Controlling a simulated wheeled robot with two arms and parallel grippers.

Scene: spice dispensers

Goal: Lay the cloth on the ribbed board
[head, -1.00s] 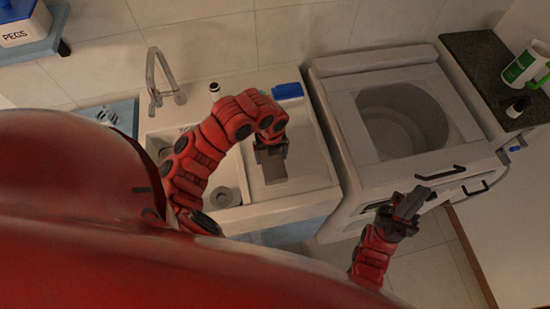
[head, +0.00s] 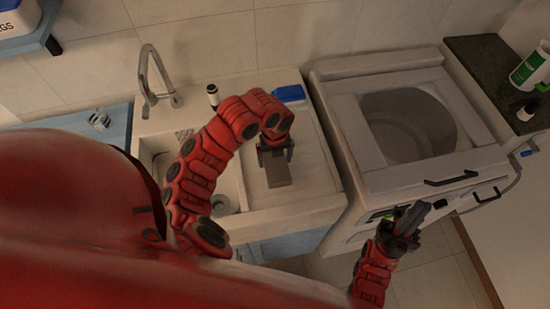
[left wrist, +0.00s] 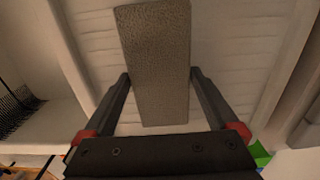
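The cloth (head: 277,172) is a flat grey-brown rectangle. In the head view it is at my left gripper (head: 274,150), over the pale ribbed board (head: 312,172) right of the sink. In the left wrist view the cloth (left wrist: 158,55) runs lengthwise between the two fingers of my left gripper (left wrist: 160,74), whose tips meet its long edges. The ribbed board (left wrist: 235,60) spreads behind it. Whether the cloth touches the board is hard to tell. My right gripper (head: 408,220) is empty in front of the washing machine; its finger gap is not clear.
The sink (head: 229,185) and tap (head: 150,80) are left of the board. A blue object (head: 289,93) and a dark-capped bottle (head: 212,95) stand at the back. The top-loading washer (head: 345,125) stands right of the board, then a dark counter (head: 480,60) with a green-labelled container (head: 528,70).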

